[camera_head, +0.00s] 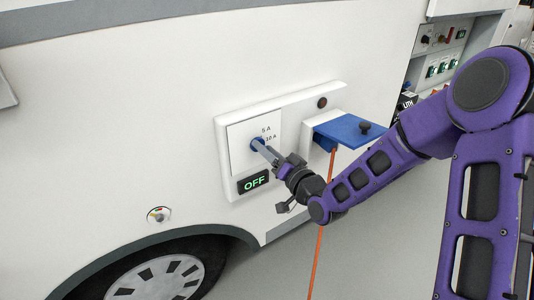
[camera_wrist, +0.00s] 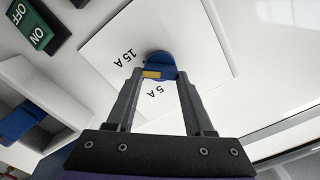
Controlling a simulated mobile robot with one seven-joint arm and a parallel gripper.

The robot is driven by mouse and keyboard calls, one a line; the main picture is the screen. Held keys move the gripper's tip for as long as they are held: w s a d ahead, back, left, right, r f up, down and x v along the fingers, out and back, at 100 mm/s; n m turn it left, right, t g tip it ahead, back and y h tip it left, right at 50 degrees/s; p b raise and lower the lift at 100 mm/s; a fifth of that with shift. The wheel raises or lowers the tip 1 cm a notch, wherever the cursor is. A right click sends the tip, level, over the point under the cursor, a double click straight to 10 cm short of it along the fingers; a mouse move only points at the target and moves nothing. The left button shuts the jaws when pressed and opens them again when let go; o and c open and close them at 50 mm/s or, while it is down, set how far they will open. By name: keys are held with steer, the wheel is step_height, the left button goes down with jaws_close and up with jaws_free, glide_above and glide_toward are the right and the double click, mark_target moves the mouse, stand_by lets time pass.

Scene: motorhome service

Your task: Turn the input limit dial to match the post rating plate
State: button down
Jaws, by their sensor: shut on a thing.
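The input limit dial, a small blue knob (camera_head: 257,143), sits on a white square panel (camera_head: 237,135) on the motorhome's side. My gripper (camera_head: 268,152) is shut on it. In the wrist view the two fingers (camera_wrist: 158,82) flank the blue knob (camera_wrist: 160,60), which has a yellow mark at its near edge. Two labels show there, "5 A" and one that looks like "15 A"; the yellow mark lies roughly between them. The fingers and dial hide part of the panel in the head view. I cannot see a post rating plate.
To the right, a blue flap (camera_head: 348,129) stands open with an orange cable (camera_head: 321,225) hanging down. A wheel (camera_head: 158,278) is below left.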

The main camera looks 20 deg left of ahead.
steer(key=shift+s+a+n+b, duration=0.1)
steer(key=shift+s+n+b, duration=0.05)
steer(key=shift+n+b, duration=3.8)
steer(key=shift+r, duration=0.1)
steer(key=shift+c, duration=1.4)
jaws_free()
